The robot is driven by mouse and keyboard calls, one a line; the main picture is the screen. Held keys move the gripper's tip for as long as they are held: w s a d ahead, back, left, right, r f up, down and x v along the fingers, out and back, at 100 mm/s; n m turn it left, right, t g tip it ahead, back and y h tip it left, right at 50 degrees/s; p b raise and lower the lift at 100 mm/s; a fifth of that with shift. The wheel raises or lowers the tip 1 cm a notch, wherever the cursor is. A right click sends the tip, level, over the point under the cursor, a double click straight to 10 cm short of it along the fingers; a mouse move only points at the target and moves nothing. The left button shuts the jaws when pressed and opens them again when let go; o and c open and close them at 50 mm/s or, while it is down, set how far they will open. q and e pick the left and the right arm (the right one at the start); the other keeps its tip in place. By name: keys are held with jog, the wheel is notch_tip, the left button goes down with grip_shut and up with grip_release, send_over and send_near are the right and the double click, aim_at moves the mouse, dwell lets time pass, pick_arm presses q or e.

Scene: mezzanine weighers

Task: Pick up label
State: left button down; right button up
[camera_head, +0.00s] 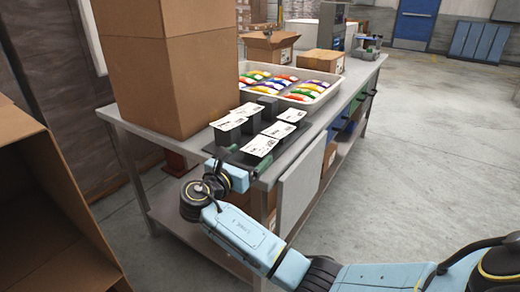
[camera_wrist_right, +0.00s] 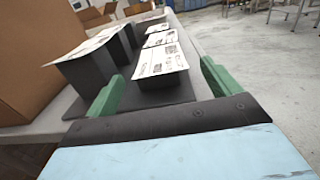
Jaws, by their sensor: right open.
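Several white labels with dark print lie on dark grey blocks on a black base at the near end of the bench. The nearest label (camera_head: 260,145) also shows in the right wrist view (camera_wrist_right: 160,62), just ahead of my right gripper. Other labels lie further back (camera_head: 278,130) and to the left (camera_head: 229,122). My right gripper (camera_head: 240,162) is at the near edge of the black base. Its green fingers (camera_wrist_right: 160,85) are open, with the nearest block and label beyond and between them. Nothing is held. My left gripper is not in view.
A tall cardboard box (camera_head: 170,75) stands on the bench left of the labels. Behind the labels is a white tray (camera_head: 243,95) with colourful packets. An open carton (camera_head: 270,48) stands further back. Another large carton (camera_head: 35,200) fills the left. The floor at right is clear.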

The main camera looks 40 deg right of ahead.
jog(key=shift+w+d, duration=0.1)
jog(key=shift+d, duration=0.1)
jog(key=c, duration=1.1)
jog(key=shift+o, duration=0.2)
jog(key=shift+r, duration=0.1)
